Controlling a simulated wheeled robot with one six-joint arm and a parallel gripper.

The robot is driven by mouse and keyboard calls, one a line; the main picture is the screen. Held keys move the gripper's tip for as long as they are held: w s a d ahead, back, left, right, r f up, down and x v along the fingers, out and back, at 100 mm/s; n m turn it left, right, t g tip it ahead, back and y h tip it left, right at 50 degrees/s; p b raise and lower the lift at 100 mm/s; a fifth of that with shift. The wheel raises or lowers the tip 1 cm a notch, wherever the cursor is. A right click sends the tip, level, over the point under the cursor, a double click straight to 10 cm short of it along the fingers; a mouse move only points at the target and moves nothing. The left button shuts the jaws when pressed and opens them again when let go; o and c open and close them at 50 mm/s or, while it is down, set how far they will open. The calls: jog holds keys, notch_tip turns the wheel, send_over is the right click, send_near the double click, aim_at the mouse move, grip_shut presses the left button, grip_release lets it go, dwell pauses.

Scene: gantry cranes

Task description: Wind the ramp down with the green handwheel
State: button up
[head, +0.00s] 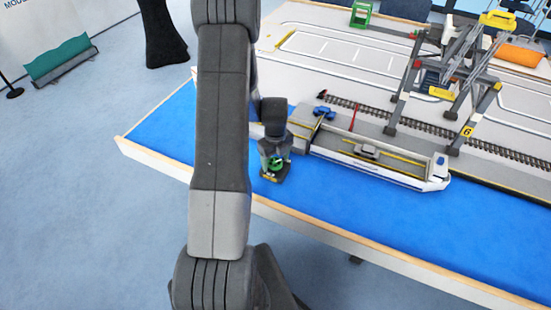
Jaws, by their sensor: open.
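The green handwheel (276,164) is a small wheel on a dark stand with a yellow-marked base, at the near edge of the blue surface. My gripper (275,157) points down right over it, its fingers open and seeming to sit on either side of the wheel. I cannot tell whether they touch it. The white model ferry (385,167) lies to the right, with a grey car on its deck. The ramp is not clearly made out; a grey quay block (308,118) with a blue car stands at the ferry's left end, partly behind my arm.
A grey gantry crane (460,75) with yellow parts straddles the railway track (510,153) at the right. A red barrier pole (352,117) stands near the blue car. The table's wooden edge (330,238) runs along the front. Blue surface is clear in front of the ferry.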

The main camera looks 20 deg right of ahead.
jog(key=shift+f, duration=0.25)
jog(key=c, duration=1)
